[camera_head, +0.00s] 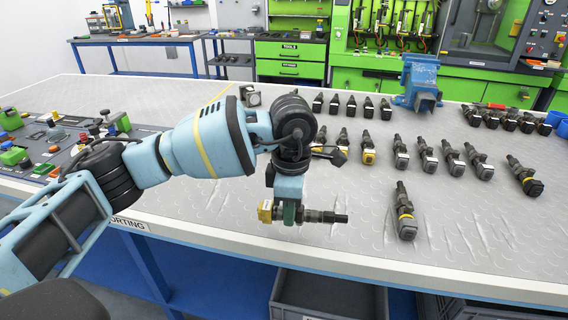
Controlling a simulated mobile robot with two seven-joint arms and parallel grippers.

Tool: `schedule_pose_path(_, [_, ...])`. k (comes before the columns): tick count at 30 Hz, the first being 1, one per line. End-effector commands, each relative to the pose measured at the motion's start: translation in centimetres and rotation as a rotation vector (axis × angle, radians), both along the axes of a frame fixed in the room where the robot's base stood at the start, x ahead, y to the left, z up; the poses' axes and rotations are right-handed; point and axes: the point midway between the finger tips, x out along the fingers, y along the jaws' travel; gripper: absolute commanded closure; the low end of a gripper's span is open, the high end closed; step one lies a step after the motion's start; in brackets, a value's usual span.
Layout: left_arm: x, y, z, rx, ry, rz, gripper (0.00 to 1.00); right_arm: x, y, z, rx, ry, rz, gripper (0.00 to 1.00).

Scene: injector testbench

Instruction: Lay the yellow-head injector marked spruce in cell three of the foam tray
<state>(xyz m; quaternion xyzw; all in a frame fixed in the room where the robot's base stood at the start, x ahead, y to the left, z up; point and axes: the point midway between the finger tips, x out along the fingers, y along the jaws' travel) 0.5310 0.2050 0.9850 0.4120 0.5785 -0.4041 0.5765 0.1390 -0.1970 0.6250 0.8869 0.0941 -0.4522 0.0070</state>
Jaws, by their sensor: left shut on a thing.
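My left gripper (289,213) is shut on an injector (325,216) and holds it level near the table's front edge. The injector's yellow head (265,211) points left and its dark nozzle points right. The fingers hide its middle, and I cannot read any marking on it. I cannot make out a foam tray in this view. My right gripper is not in view.
Several injectors lie in rows on the grey table (220,235), one (405,212) nearer the front. A blue vise (418,84) stands behind them. A control panel (60,140) is at left. Grey crates (325,298) sit below the table.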

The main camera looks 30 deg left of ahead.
Motion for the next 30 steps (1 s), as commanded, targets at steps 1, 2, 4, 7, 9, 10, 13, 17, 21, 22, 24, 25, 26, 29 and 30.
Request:
schedule_pose_path(1, [-0.9, -1.5, -0.4, 0.000, -0.001, -0.138, 1.00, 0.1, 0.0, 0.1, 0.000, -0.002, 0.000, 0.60])
schedule_pose_path(2, [-1.4, -2.2, -0.6, 0.001, 0.000, -0.222, 1.00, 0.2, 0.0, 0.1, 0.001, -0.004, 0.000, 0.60])
schedule_pose_path(4, [-2.6, -3.8, -1.3, 0.001, 0.002, -0.412, 1.00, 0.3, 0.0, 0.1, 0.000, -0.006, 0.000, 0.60])
schedule_pose_path(7, [-4.5, -5.9, -2.2, 0.002, 0.005, -0.678, 1.00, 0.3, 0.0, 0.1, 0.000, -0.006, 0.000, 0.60])
schedule_pose_path(9, [-5.9, -7.3, -2.7, 0.003, 0.008, -0.858, 1.00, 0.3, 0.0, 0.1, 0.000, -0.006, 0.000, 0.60])
schedule_pose_path(10, [-6.5, -7.8, -2.9, 0.002, 0.008, -0.933, 1.00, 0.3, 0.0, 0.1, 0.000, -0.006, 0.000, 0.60])
schedule_pose_path(13, [-8.5, -9.6, -3.6, 0.002, 0.010, -1.186, 1.00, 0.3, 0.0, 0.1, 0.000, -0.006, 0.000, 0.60])
schedule_pose_path(17, [-11.1, -11.4, -4.4, 0.001, 0.012, -1.483, 1.00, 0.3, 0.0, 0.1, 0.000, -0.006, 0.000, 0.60])
schedule_pose_path(21, [-13.4, -12.7, -5.0, -0.001, 0.012, -1.732, 1.00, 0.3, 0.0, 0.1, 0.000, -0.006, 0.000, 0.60])
schedule_pose_path(22, [-13.7, -12.9, -5.1, -0.002, 0.012, -1.770, 1.00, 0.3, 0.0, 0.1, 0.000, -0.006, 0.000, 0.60])
schedule_pose_path(24, [-14.4, -13.2, -5.3, -0.004, 0.013, -1.842, 1.00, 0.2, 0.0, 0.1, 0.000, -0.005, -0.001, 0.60])
schedule_pose_path(25, [-14.6, -13.3, -5.3, -0.004, 0.013, -1.865, 1.00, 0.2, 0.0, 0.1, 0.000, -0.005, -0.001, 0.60])
schedule_pose_path(26, [-14.8, -13.4, -5.4, -0.004, 0.013, -1.882, 1.00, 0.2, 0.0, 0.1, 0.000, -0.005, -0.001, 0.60])
schedule_pose_path(29, [-15.0, -13.5, -5.4, -0.005, 0.012, -1.913, 1.00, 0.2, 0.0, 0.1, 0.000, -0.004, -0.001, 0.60])
schedule_pose_path(30, [-15.0, -13.5, -5.4, -0.005, 0.012, -1.916, 1.00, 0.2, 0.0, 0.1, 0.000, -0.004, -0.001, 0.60])
